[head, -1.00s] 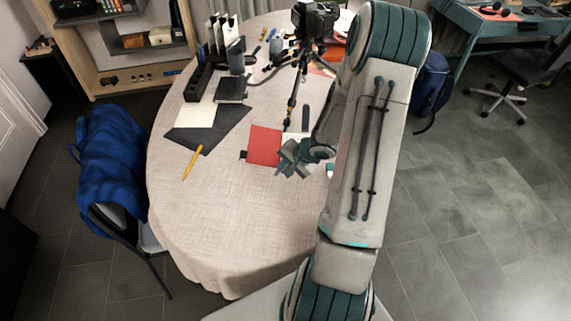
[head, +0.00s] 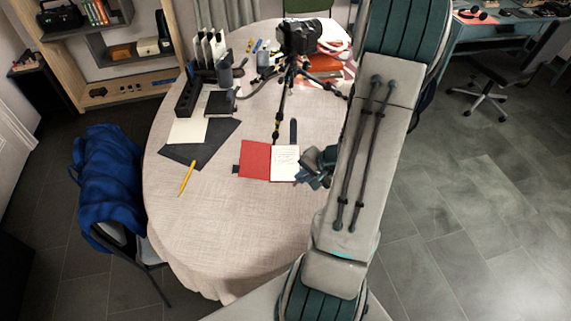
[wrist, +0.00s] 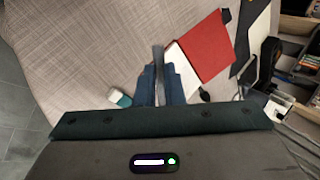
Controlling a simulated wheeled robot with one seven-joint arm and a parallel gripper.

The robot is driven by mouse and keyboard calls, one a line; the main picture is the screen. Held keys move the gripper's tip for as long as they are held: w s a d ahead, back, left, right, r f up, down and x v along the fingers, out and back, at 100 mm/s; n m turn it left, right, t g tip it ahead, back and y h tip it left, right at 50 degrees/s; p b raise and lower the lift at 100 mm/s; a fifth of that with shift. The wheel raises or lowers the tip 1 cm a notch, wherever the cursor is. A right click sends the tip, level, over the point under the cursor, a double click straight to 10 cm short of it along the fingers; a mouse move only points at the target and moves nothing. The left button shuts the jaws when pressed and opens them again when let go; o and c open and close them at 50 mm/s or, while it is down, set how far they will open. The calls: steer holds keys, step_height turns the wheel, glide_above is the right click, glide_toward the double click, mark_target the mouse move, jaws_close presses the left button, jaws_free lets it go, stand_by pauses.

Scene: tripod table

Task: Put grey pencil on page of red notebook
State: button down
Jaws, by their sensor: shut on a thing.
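The red notebook lies open on the table, its red cover (head: 255,159) at left and its white page (head: 284,162) at right. In the wrist view the red cover (wrist: 207,46) and part of the page (wrist: 184,68) show to the right of the fingers. My gripper (head: 316,166) is beside the page's right edge in the head view. In the wrist view my gripper (wrist: 160,82) is shut on a thin grey thing, which looks like the grey pencil (wrist: 158,57). The pencil cannot be made out in the head view.
A camera on a tripod (head: 298,38) stands behind the notebook, one leg reaching close to it. A dark strip (head: 293,131) lies behind the page. A yellow pencil (head: 186,178) lies at left. A white-and-green block (wrist: 120,98) is near the fingers. The front tabletop is clear.

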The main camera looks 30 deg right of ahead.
steer(key=shift+s+d+r, duration=0.1)
steer(key=shift+s+r, duration=0.15)
steer(key=shift+s, duration=0.15)
